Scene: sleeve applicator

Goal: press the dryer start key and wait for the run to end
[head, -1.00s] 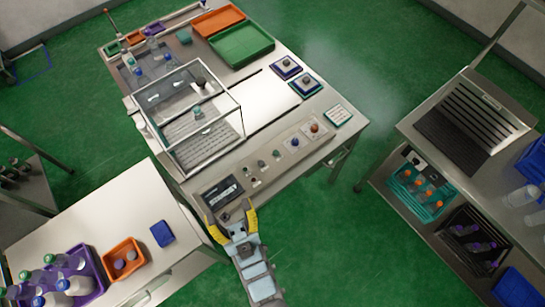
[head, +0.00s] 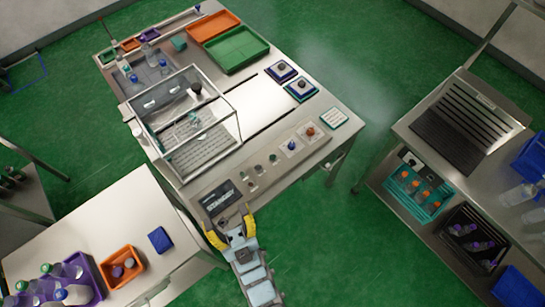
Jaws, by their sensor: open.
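The control panel (head: 265,168) runs along the front edge of the machine table. At its left end is a dark display (head: 218,197) with pale lettering too small to read surely. Along the panel are small dark keys (head: 272,157), a blue button (head: 291,145) and a red button (head: 310,131). I cannot tell which one is the dryer start key. My gripper (head: 230,227), with yellow fingers, is open and empty at the panel's left end, just in front of the display. It hides part of the panel there, and I cannot tell whether it touches anything.
A clear-walled enclosure (head: 185,118) stands behind the panel. Green (head: 240,50) and orange (head: 213,26) trays lie at the back. A side table (head: 110,215) at lower left carries an orange bin (head: 121,267) and purple crate. A shelved cart (head: 420,125) stands right; green floor lies between.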

